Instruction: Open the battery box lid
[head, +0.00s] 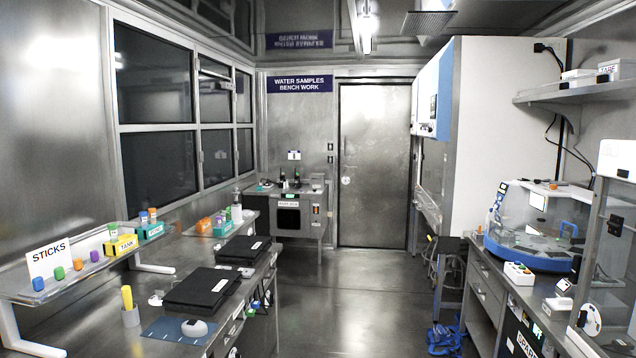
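I cannot make out a box that reads as the battery box. Two flat black cases with white labels lie on the left bench, a nearer one (200,290) and a farther one (240,251). Both look closed, and their labels are too small to read. A dark box or panel with a partly cut-off label starting "SPAR" (526,343) is at the lower right, below the right bench top; I cannot tell if it has a lid. My gripper is not in view.
A clear-domed blue machine (535,225) stands on the right bench. Blue straps or cable (444,339) lie on the floor by that bench. The central aisle floor (345,300) is clear to the door (374,165).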

